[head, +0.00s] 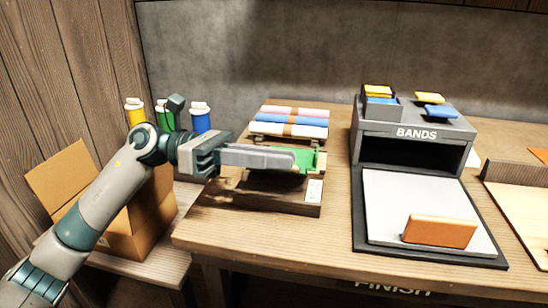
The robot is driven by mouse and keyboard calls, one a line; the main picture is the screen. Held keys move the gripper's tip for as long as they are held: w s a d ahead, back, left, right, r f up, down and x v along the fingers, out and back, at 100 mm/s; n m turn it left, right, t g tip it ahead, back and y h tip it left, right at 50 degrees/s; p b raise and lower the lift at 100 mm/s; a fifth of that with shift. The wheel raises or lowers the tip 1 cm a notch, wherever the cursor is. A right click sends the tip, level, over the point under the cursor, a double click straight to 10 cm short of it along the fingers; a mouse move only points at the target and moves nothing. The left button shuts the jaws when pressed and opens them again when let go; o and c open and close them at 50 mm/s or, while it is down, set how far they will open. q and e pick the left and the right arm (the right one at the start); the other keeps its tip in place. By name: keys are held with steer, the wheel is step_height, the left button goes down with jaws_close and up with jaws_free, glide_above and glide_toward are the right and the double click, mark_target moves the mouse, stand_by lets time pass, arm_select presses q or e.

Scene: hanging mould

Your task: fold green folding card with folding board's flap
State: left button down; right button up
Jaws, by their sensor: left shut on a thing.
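The folding board (262,198) is a low dark wooden block on the table, left of centre. Its grey flap (258,156) is raised above the base and looks nearly level. The green folding card (313,160) shows at the flap's right end; the rest of it is hidden, so I cannot tell how far it is folded. My left gripper (222,153) reaches in from the left and is shut on the flap's left end. My right gripper is not in view.
Rolled bundles (290,122) lie on a rack behind the board. Bottles (200,117) and a cardboard box (143,225) are at the left. The table's front strip is clear.

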arm_select(q)
steer(key=shift+w+f, duration=0.1)
steer(key=shift+f, duration=0.05)
steer(key=c, duration=1.9)
jaws_free()
steer(key=shift+o, duration=0.2)
steer(key=shift+w, duration=0.1)
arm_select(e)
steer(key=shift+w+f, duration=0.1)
arm_select(q)
steer(key=shift+a, duration=0.1)
steer(key=w+a, duration=0.3)
steer(key=a, duration=1.4)
steer(key=shift+w, duration=0.15)
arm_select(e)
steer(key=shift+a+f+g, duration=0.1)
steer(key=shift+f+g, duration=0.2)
arm_select(q)
steer(key=shift+d, duration=0.1)
